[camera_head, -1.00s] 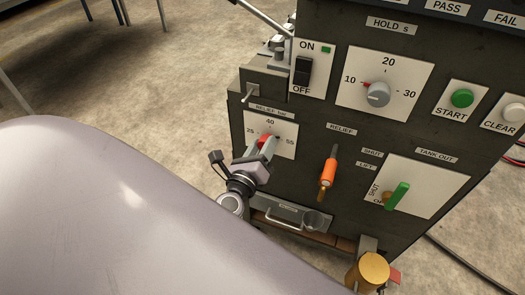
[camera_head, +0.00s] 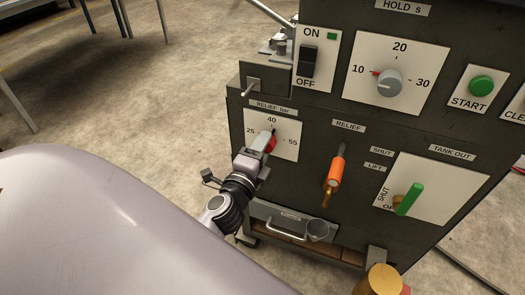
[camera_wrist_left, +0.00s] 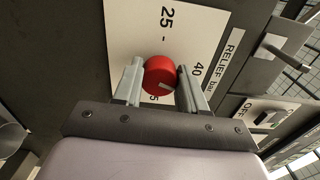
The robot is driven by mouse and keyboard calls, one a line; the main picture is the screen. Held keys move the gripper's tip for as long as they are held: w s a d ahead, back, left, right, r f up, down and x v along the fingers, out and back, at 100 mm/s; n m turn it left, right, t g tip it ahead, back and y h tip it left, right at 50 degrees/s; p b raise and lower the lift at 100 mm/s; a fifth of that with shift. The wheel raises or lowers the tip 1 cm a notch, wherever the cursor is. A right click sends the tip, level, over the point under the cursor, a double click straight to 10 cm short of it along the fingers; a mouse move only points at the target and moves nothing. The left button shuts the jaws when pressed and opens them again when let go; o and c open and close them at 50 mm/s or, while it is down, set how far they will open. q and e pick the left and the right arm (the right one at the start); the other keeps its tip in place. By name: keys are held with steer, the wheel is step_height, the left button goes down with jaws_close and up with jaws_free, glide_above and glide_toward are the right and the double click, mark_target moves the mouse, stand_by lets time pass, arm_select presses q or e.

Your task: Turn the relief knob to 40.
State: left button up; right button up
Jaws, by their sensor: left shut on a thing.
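The relief knob is red and sits on a white dial plate (camera_head: 285,148) marked 25, 40 and 55, low on the left of the dark panel. My left gripper (camera_head: 263,142) is shut on the red knob (camera_head: 271,143), partly hiding it in the head view. In the left wrist view the knob (camera_wrist_left: 158,75) sits between the two grey fingers (camera_wrist_left: 159,86). A pale mark shows on the knob's lower right, seemingly on the side between 40 and 55; its exact reading is hard to tell. My right gripper is out of view.
An orange-handled relief lever (camera_head: 335,172) and a green tank-out handle (camera_head: 409,199) stand right of the knob. A toggle switch (camera_head: 251,88) is above it. A drawer-like handle (camera_head: 285,229) is below. Open floor lies left of the panel.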

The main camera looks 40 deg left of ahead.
arm_select(q)
steer(key=n, duration=0.3)
steer(key=shift+f, duration=0.1)
steer(key=shift+n+b, duration=0.3)
stand_by(0.4)
steer(key=o, duration=1.1)
steer(key=shift+c, duration=0.2)
